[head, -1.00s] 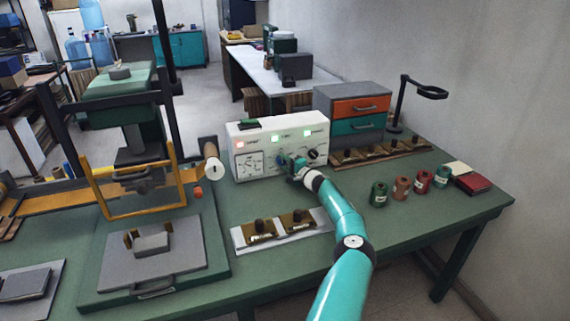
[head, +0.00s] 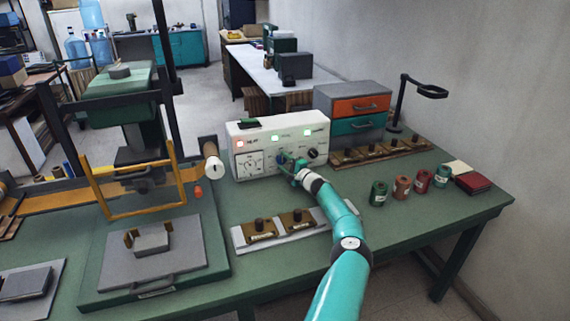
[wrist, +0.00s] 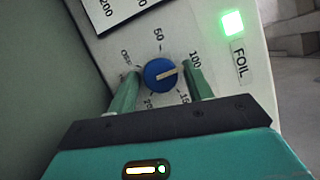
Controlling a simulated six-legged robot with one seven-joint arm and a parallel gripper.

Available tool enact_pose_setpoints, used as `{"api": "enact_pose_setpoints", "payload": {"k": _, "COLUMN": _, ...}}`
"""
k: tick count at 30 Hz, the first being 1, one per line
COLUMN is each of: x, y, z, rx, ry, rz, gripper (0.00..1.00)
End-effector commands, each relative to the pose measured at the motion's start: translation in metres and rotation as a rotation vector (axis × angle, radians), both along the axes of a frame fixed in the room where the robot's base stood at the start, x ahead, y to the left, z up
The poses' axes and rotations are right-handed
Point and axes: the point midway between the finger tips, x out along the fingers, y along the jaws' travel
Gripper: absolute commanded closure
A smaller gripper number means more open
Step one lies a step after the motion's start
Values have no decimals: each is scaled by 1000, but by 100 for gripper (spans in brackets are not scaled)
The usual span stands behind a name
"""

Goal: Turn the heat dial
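The white control box (head: 242,136) stands on the green bench, with the blue dial (head: 281,158) low on its front. In the wrist view the blue dial (wrist: 160,75) has a pale pointer aimed near the 100 mark, on a scale from OFF upward. My gripper (head: 291,166) is at the front of the box. In the wrist view my gripper (wrist: 162,80) is open, with one green finger on each side of the dial. Depth of the fingertips relative to the dial is hard to tell.
A black knob (head: 313,153) sits right of the dial. A press with a yellow frame (head: 132,214) is at left. A holder with brass blocks (head: 280,239) lies in front of the box. Several foil or thread spools (head: 402,187) and a drawer unit (head: 352,110) are at right.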

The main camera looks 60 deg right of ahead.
Motion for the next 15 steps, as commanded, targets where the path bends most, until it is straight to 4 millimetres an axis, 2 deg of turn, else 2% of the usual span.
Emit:
{"api": "enact_pose_setpoints", "payload": {"k": 10, "x": -2, "y": 0, "z": 0, "rx": -1, "ry": 1, "rz": -1, "gripper": 41}}
{"api": "enact_pose_setpoints", "payload": {"k": 15, "x": -13, "y": 3, "z": -1, "rx": 0, "ry": 0, "rz": -3, "gripper": 41}}
